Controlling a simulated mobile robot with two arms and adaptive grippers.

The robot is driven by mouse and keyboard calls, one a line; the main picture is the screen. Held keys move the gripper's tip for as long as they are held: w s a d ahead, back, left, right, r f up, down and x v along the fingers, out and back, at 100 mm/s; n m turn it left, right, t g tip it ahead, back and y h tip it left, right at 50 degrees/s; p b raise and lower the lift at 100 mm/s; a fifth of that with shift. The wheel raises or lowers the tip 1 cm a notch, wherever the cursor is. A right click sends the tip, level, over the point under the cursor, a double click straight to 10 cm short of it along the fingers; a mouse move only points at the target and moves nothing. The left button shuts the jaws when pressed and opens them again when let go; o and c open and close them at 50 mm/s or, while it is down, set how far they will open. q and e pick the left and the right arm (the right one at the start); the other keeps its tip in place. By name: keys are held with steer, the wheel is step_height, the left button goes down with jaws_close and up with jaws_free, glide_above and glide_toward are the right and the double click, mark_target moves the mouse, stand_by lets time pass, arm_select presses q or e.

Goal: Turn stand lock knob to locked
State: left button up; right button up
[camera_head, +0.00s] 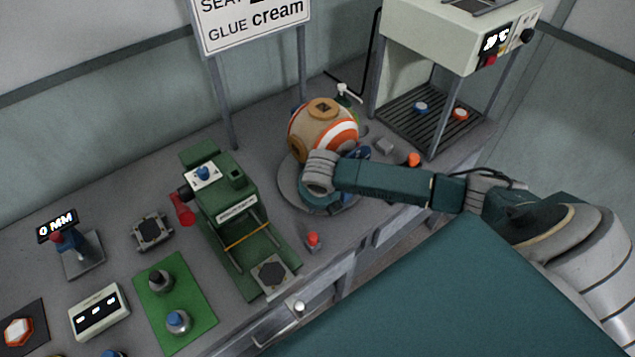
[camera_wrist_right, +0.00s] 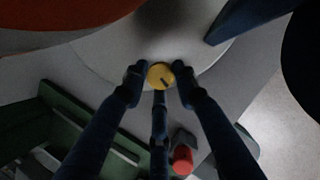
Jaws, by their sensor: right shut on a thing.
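The ball (camera_head: 318,122), tan with orange and white bands, sits on the round grey stand (camera_head: 287,187). The stand's lock knob (camera_wrist_right: 154,72) is a small yellow disc with a dark mark slanting toward the lower right in the right wrist view. The grey stand (camera_wrist_right: 100,55) shows behind it. My right gripper (camera_wrist_right: 161,76) is shut on the knob, with dark fingers on its left and right and one below. In the head view my right wrist covers the stand's front, and the knob and fingertips are hidden. My left gripper is not in view.
A green press (camera_head: 238,205) stands left of the stand. A red button (camera_head: 313,239) is in front of the stand and near my fingers in the wrist view (camera_wrist_right: 182,160). An orange-topped item (camera_head: 413,159) and a heater-like machine (camera_head: 430,35) are to the right.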

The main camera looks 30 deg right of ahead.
steer(key=m+p, duration=0.1)
steer(key=m, duration=0.1)
steer(key=h+p, duration=0.1)
steer(key=shift+w+d+r+m+p, duration=0.2)
steer(key=shift+w+r+m+p, duration=0.1)
steer(key=shift+r+m, duration=0.1)
steer(key=shift+f+m+g+h+p, duration=0.15)
steer(key=shift+m+g+h+p, duration=0.15)
steer(key=shift+m+g+p, duration=0.5)
steer(key=shift+d+m, duration=0.1)
steer(key=shift+m, duration=0.2)
steer(key=o, duration=1.1)
steer(key=shift+s+f+t, duration=0.1)
steer(key=shift+t, duration=0.2)
steer(key=v, duration=1.2)
